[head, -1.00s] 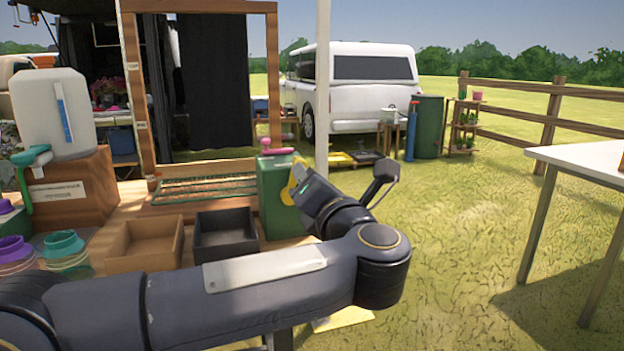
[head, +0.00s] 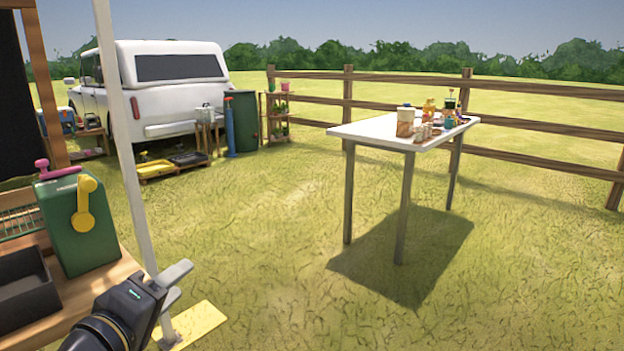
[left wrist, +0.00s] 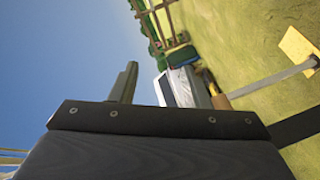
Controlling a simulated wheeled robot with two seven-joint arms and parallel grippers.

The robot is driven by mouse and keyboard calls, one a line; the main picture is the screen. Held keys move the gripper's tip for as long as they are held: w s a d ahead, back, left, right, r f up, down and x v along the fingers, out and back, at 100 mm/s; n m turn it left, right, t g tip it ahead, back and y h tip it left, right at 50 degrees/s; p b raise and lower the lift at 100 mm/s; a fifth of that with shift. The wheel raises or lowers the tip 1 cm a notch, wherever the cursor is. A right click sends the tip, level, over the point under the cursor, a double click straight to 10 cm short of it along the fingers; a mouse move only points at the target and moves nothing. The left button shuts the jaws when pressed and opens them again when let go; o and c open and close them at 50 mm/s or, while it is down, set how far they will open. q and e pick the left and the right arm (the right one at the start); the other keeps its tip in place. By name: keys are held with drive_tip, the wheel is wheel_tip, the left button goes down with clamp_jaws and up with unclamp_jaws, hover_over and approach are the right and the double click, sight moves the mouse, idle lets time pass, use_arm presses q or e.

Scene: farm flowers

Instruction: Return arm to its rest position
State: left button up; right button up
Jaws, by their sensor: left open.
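My left gripper (head: 176,285) is at the lower left of the head view, beside the right edge of the wooden bench (head: 120,272). Its grey fingers point right and upward, it is open, and nothing shows between them. In the left wrist view a dark finger (left wrist: 123,85) stands against the sky, with grass and the van behind. Most of my left arm is out of the head view. My right arm and gripper are not in view.
A green box with a yellow handle (head: 80,230) and a black tray (head: 24,290) sit on the bench. A white post (head: 125,150) rises by the gripper. A white table (head: 375,131) with several small items stands on open grass. A yellow board (head: 195,325) lies below.

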use_arm(q)
drive_tip(key=s+f+m+g, duration=0.8)
drive_tip(key=s+f+g, duration=0.2)
drive_tip(key=s+f, duration=0.75)
use_arm(e)
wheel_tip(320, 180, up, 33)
drive_tip(key=p, duration=3.3)
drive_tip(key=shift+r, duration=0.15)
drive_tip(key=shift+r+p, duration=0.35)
drive_tip(key=shift+p, duration=0.15)
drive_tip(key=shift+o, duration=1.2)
use_arm(q)
wheel_tip(320, 180, up, 31)
drive_tip(key=shift+w+a+r, duration=0.2)
drive_tip(key=shift+w, duration=0.1)
